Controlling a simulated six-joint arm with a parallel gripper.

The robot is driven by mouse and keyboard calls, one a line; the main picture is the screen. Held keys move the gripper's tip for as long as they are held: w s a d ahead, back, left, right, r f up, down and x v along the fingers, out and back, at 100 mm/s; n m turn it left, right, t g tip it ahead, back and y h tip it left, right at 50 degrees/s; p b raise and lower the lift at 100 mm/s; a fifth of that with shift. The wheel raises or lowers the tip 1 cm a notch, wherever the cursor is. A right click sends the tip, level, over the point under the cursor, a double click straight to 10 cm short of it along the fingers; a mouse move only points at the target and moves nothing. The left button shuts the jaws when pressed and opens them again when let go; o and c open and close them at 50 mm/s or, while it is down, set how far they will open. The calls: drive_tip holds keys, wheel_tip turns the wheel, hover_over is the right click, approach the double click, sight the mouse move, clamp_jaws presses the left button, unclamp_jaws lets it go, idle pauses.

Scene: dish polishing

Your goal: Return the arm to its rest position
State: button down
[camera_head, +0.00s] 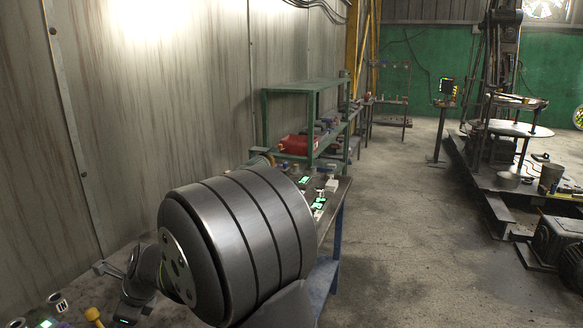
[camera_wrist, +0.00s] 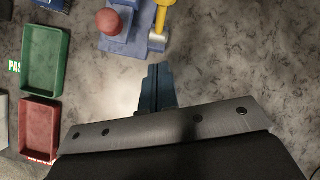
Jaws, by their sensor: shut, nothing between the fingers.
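My gripper (camera_wrist: 157,72) shows in the wrist view as two dark blue-grey fingers held together over the mottled grey worktop (camera_wrist: 230,65). It is shut, with nothing between the fingers. The gripper looks apart from all of these. In the head view a large dark banded cylinder of my own arm fills the lower middle and hides much of the bench.
A green tray (camera_wrist: 46,60) and a red tray (camera_wrist: 39,130) lie at the left in the wrist view. In the head view, a green shelf (camera_head: 310,87) holding a red container (camera_head: 298,145) stands behind the arm. Open floor (camera_head: 420,220) lies right.

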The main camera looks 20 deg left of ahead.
drive_tip(key=shift+d+f+y, duration=0.5)
drive_tip(key=shift+y, duration=0.2)
drive_tip(key=c, duration=0.9)
unclamp_jaws()
drive_tip(key=o, duration=0.4)
drive_tip(key=shift+s, duration=0.1)
drive_tip(key=o, duration=0.5)
drive_tip(key=s+a+r+n, duration=0.1)
drive_tip(key=s+n, duration=0.5)
drive_tip(key=n, duration=0.1)
drive_tip(key=shift+s+a+r+g+h, duration=0.2)
drive_tip(key=shift+a+r+g+h, duration=0.1)
drive_tip(key=shift+a+r+g, duration=0.1)
drive_tip(key=s+a+r+n+t+h, duration=0.1)
drive_tip(key=s+r+n, duration=0.2)
drive_tip(key=s+n, duration=0.7)
drive_tip(key=s+r+n+t+h, duration=0.1)
drive_tip(key=s+r+n, duration=0.4)
drive_tip(key=n, duration=0.8)
drive_tip(key=x, duration=1.1)
drive_tip(key=shift+s+d, duration=0.25)
drive_tip(key=shift+s, duration=0.1)
